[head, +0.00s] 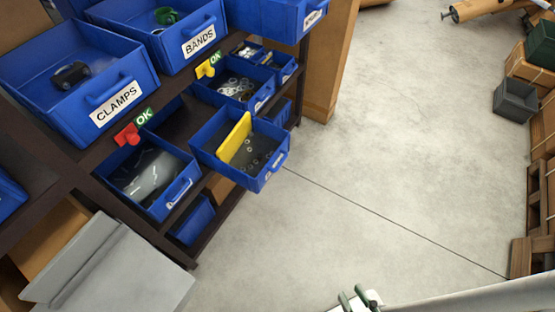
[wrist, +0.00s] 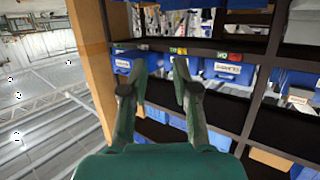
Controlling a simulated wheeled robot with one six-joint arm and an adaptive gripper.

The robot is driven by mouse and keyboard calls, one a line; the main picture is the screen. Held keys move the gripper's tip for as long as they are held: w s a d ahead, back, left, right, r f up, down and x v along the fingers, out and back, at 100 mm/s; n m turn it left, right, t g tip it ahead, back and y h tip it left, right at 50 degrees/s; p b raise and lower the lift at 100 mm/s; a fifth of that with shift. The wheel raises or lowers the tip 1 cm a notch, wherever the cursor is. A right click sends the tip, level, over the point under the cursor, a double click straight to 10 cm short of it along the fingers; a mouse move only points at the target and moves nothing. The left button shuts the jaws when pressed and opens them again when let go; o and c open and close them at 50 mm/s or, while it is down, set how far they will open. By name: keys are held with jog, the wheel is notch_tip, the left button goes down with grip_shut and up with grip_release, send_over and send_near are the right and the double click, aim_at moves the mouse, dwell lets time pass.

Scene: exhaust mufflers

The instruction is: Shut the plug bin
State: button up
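No label that I can read says plugs, so I cannot tell for sure which bin is the plug bin. A blue bin with a yellow divider and small dark round parts (head: 243,152) sticks well out of the lower rack in the head view; its front label is too small to read. My gripper (wrist: 161,62) shows in the wrist view with its two fingers apart and nothing between them. It points towards the rack (wrist: 222,101) and its blue bins, apart from them.
Bins labelled CLAMPS (head: 80,80) and BANDS (head: 165,35) stand out above. A red tag (head: 127,135) and a yellow tag (head: 207,68) sit on the shelf edge. A bin with clear bags (head: 150,172) is at left. The floor (head: 390,150) is clear; crates stand at right.

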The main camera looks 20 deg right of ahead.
jog(key=w+f+m, duration=0.1)
jog(key=f, duration=0.1)
jog(key=w+f+m, duration=0.1)
jog(key=w+f, duration=0.1)
jog(key=f, duration=0.1)
jog(key=w+f+m, duration=0.2)
jog(key=shift+w+d+f+t+h, duration=0.2)
jog(key=shift+d+f+t+h, duration=0.1)
grip_shut()
jog(key=m+t+h, duration=0.2)
jog(key=m, duration=1.4)
send_near(281, 146)
jog(key=w+d, duration=0.2)
jog(key=w, duration=0.2)
jog(key=shift+w+a, duration=0.3)
jog(key=shift+w, duration=0.2)
jog(key=shift+w+a, duration=0.25)
jog(key=shift+w, duration=0.25)
